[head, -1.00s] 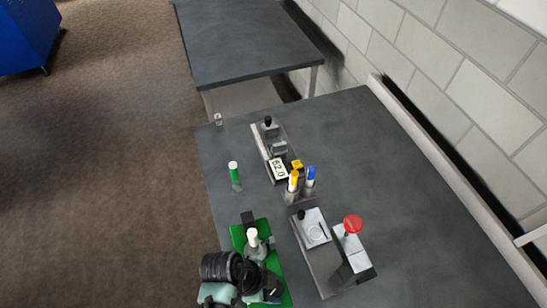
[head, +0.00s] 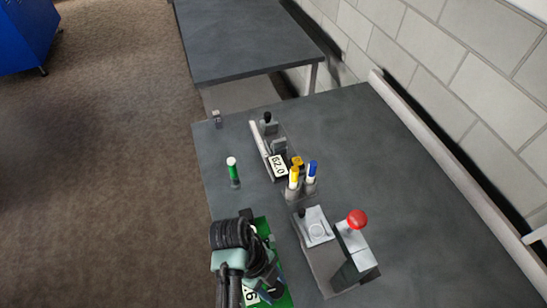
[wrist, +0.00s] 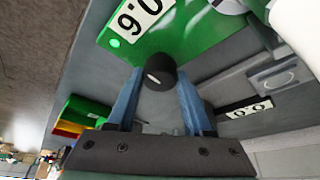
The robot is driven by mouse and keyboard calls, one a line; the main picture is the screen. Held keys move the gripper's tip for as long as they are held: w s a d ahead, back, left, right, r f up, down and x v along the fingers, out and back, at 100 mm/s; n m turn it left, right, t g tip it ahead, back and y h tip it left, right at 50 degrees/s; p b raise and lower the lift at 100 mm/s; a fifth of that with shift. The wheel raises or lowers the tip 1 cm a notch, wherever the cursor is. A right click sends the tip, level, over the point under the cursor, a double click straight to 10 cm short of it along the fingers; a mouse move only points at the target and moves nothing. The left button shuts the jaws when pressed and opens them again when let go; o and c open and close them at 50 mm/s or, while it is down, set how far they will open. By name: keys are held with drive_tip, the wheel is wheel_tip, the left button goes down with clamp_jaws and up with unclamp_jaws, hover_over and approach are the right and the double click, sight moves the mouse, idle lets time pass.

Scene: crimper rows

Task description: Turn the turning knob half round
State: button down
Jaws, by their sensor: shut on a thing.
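The turning knob (wrist: 160,73) is a short black cylinder with a white mark on its end. It stands at the green base plate (wrist: 185,52) in the wrist view. My gripper (wrist: 158,82) has its two blue fingers on either side of the knob and is shut on it. In the head view my arm and gripper cover much of the green plate (head: 287,299), and I cannot make out the knob there. A white number label (wrist: 141,17) lies on the plate near the knob.
A green vial with a white cap (head: 233,172) stands at the table's left. Behind the plate are a device with a 62.0 label (head: 278,166) and yellow and blue-capped markers (head: 311,171). A red-knobbed device (head: 357,219) stands to the right. The table's (head: 410,205) right side is clear.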

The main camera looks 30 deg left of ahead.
idle(0.4)
drive_tip(key=shift+c, duration=1.4)
unclamp_jaws()
drive_tip(key=p+v, duration=0.8)
drive_tip(key=v, duration=0.5)
